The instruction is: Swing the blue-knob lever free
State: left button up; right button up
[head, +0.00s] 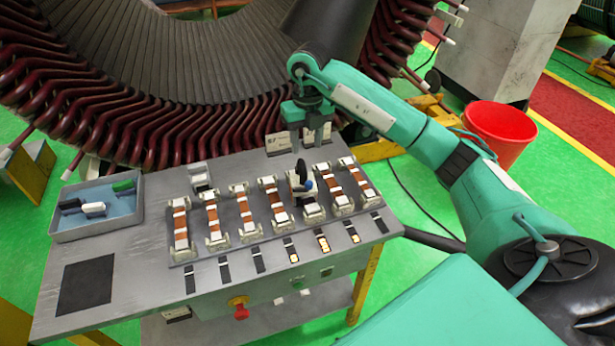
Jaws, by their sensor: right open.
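A dark lever (302,172) stands up among the row of copper-wound units on the grey bench (150,200). A small blue knob (308,184) shows at its lower part, with a white part beside it. My right gripper (307,147) points down just behind and above the lever, apart from it in the picture. Its two fingers are spread and nothing is between them. The lever's base is partly hidden, and its exact tilt is too small to tell. My left gripper is out of view.
Units with copper windings (212,222) stand on both sides of the lever. A blue-lined tray (97,209) with several small parts sits at the left. The big stator (180,60) rises behind the bench. A red bucket (500,130) stands at the right.

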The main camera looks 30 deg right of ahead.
jog(key=p, duration=0.5)
send_near(309, 182)
jog(key=f, duration=0.7)
jog(key=shift+a, duration=0.25)
jog(key=shift+f, duration=0.85)
grip_shut()
